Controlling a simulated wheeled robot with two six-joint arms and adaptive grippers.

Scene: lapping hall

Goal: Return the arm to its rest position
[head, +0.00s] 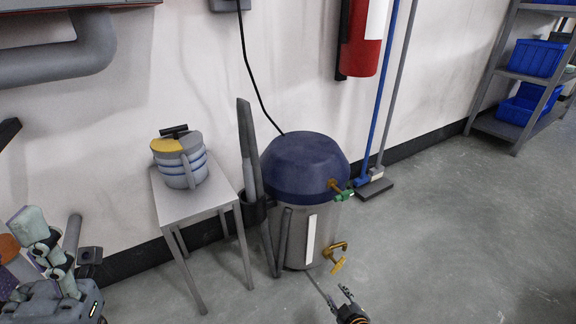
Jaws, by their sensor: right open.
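My right gripper (346,292) shows at the bottom edge, right of centre, as a small dark gripper with an orange ring behind it. Its fingers point up the picture, over the grey floor, and are open with nothing between them. It is in front of a drum with a dark blue domed lid (305,165) and appears apart from it. The rest of the right arm is below the picture's edge. I cannot make out my left gripper.
A small grey table (199,204) holds a grey and yellow canister (181,160). The drum has brass taps (338,257). A red extinguisher (361,42) hangs on the wall. Shelving with blue bins (536,58) stands far right. Floor at right is clear.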

